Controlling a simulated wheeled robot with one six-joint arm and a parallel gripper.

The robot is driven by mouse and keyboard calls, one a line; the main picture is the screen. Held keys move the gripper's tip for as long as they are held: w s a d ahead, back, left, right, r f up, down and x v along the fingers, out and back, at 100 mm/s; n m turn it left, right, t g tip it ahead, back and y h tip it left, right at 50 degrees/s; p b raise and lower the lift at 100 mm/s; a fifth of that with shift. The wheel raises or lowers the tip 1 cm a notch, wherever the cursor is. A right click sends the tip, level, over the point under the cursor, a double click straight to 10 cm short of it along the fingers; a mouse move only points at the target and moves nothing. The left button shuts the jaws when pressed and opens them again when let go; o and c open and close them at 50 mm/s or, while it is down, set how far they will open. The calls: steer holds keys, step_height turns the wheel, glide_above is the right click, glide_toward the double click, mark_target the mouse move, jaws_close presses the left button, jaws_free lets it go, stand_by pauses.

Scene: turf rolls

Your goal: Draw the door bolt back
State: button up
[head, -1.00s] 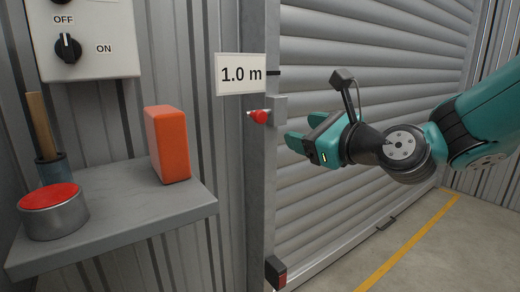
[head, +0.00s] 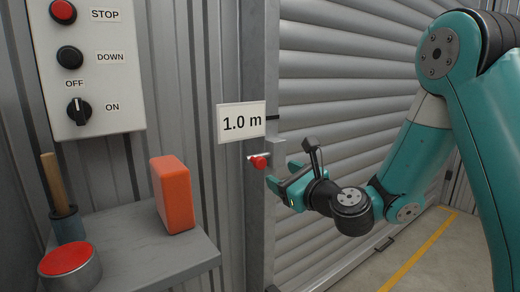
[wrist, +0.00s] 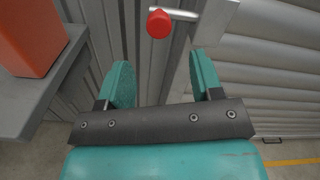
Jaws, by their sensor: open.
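The door bolt has a red knob (head: 259,162) on a short metal rod, mounted at the edge of the roller door just below the 1.0 m sign. In the wrist view the red knob (wrist: 159,24) and its silver rod (wrist: 185,14) show at the top, beyond my fingertips. The rod runs right into a grey bracket (wrist: 212,22). My gripper (head: 279,173) is open and empty, just right of the knob in the head view. In the wrist view its two teal fingers (wrist: 158,82) are apart, with nothing between them.
A grey shelf (head: 140,250) at the left holds an orange block (head: 172,194), a red-topped round button (head: 69,265) and a wooden-handled tool (head: 56,190). A switch panel (head: 92,75) hangs above. The roller door (head: 340,85) fills the middle.

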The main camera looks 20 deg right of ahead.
mark_target(262, 165)
steer(key=p+x, duration=0.4)
steer(key=x, duration=0.6)
steer(key=shift+w+a+p, duration=0.1)
steer(key=shift+p, duration=0.3)
steer(key=shift+c, duration=0.4)
